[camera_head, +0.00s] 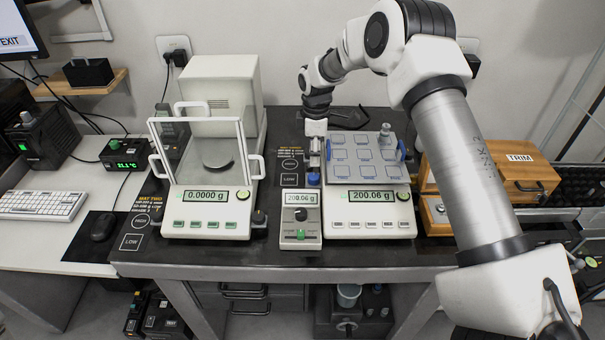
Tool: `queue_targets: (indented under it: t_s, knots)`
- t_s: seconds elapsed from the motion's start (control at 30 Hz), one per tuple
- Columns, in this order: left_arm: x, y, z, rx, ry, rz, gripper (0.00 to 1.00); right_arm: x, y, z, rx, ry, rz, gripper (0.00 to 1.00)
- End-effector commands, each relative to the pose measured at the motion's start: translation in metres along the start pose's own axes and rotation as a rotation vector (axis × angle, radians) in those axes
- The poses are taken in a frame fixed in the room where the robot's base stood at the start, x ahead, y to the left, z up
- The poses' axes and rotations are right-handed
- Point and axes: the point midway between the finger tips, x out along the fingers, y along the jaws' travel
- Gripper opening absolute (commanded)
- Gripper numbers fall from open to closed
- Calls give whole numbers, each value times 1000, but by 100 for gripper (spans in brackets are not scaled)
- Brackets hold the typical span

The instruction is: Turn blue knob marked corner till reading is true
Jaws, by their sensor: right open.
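The right balance (371,223) shows 200.06 g on its display (371,197). Its grey-blue pan (352,170) is marked with several squares, and a small metal weight (384,138) stands near its far right corner. A blue knob (313,179) sits by the balance's front left corner. My right gripper (314,158) points down just above and behind that knob, open, beside the pan's left edge. Its fingertips are small here, and I cannot tell whether they touch anything. My left gripper is not in view.
A small readout box (300,232) also shows 200.06 g. The left balance (207,210), with a glass shield, reads 0.0000 g. A wooden TRIM box (519,176) stands at right. Dark mat around HIGH and LOW labels is mostly clear.

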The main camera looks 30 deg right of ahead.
Motion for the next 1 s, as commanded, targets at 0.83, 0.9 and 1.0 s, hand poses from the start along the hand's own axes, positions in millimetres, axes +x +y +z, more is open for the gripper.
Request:
queue_targets:
  t_s: [0.83,0.9,1.0]
  knots:
    - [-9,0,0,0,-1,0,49,85,0,0,1,1,0,45]
    - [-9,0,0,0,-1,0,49,85,0,0,1,1,0,24]
    - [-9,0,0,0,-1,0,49,85,0,0,1,1,0,0]
